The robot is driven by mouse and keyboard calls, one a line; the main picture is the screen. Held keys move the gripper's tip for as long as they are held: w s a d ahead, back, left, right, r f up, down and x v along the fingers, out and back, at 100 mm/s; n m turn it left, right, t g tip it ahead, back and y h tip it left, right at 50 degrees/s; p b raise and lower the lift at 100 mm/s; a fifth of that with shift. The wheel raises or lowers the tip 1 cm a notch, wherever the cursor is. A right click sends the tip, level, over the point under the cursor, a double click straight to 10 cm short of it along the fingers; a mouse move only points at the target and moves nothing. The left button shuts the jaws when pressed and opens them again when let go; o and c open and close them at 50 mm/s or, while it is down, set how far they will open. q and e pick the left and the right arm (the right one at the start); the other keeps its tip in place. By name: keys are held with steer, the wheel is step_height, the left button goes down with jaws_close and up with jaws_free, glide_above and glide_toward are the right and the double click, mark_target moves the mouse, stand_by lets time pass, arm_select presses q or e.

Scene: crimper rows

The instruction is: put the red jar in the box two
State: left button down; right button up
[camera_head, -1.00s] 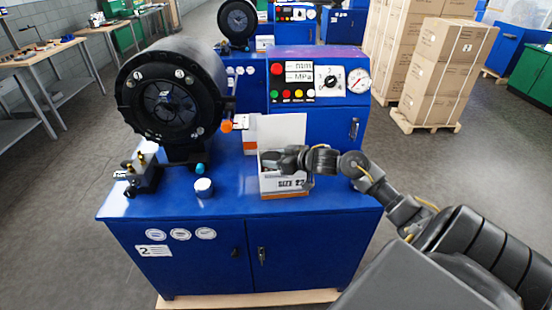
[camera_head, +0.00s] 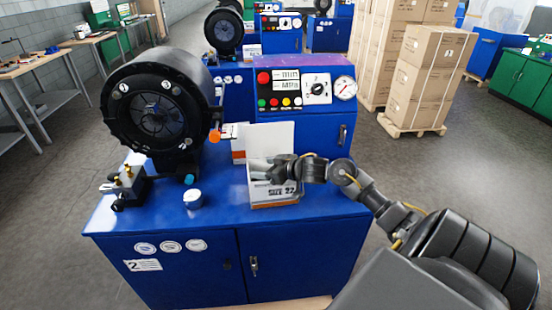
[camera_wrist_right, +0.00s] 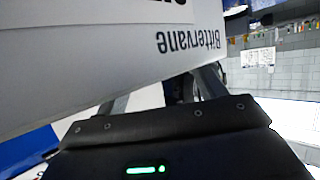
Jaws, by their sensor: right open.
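I do not see a red jar in either view. My left gripper is not in view.
The blue machine (camera_head: 180,275) has a "2" label on its front. A small white round container (camera_head: 192,199) stands left of the box. A black crimper head (camera_head: 158,110), a brass-fitted block (camera_head: 128,186) and a control panel (camera_head: 305,88) surround the top. Stacked cartons (camera_head: 425,80) stand behind.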

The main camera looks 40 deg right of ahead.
arm_select(q)
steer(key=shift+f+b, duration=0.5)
steer(key=shift+b, duration=0.1)
arm_select(e)
steer(key=v, duration=1.2)
steer(key=shift+r, duration=0.35)
